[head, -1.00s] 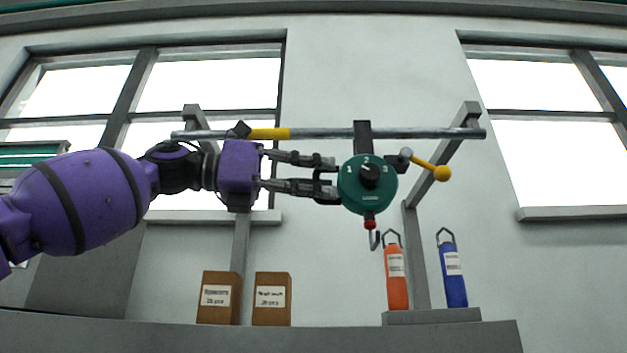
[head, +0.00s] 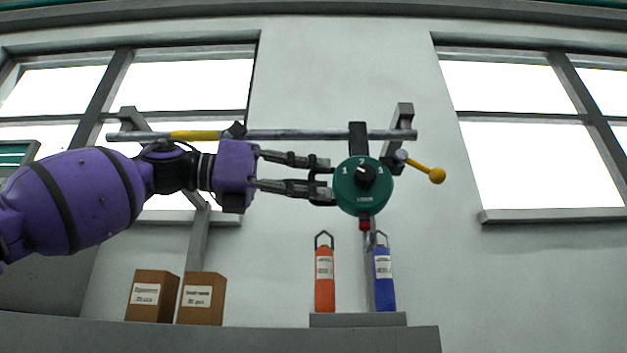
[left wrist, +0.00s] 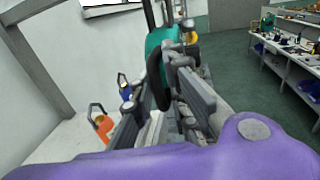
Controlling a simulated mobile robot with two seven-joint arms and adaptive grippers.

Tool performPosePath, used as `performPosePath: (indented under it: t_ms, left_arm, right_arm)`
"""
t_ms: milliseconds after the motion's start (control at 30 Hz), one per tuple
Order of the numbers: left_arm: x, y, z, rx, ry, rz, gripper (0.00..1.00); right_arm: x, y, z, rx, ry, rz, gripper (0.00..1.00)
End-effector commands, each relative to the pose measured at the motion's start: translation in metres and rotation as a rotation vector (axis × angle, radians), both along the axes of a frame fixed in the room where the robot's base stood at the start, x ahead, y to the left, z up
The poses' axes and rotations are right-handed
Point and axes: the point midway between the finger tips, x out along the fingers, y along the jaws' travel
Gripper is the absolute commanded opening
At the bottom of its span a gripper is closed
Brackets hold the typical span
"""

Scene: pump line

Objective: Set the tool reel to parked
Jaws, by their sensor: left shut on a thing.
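The tool reel (head: 362,198) is a green disc with a dark knob and numbers on its face. It hangs from a grey metal rail (head: 300,134) by a dark bracket (head: 357,138), near the rail's right end. The rail has a yellow band (head: 195,135) left of the reel. A lever with a yellow ball (head: 437,176) sticks out right of the reel, pointing down to the right. My left gripper (head: 328,180) is shut at the reel's left side; the exact grip is hard to see. The green reel also shows in the left wrist view (left wrist: 156,45). My right gripper is not in view.
An orange bottle (head: 324,285) and a blue bottle (head: 384,282) stand on a grey ledge (head: 357,320) below the reel. Two brown boxes (head: 150,298) stand at lower left. A rail support (head: 402,122) is close right of the reel. Wall behind.

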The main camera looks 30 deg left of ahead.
Motion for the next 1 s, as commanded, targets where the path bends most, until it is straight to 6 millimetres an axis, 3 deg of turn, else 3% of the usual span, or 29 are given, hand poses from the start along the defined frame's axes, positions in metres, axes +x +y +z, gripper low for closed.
performPosePath:
  t_ms: [367, 400, 500, 833, 1000]
  left_arm:
    - [0.001, 0.002, 0.002, -0.005, -0.006, 0.007, 0.0]
    - [0.001, 0.002, 0.002, -0.005, -0.006, 0.007, 0.15]
    - [0.001, 0.002, 0.002, -0.005, -0.006, 0.006, 0.28]
    - [0.0, 0.0, 0.0, -0.002, -0.002, 0.002, 0.29]
    - [-0.011, 0.012, 0.002, -0.006, -0.005, 0.001, 0.29]
  right_arm:
    - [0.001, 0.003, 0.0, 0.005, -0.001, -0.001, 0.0]
    - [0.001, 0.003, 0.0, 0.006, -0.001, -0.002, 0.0]
    - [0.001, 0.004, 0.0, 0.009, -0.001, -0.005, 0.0]
    - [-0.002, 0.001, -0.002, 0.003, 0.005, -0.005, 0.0]
    - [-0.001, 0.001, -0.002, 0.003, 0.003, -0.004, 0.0]
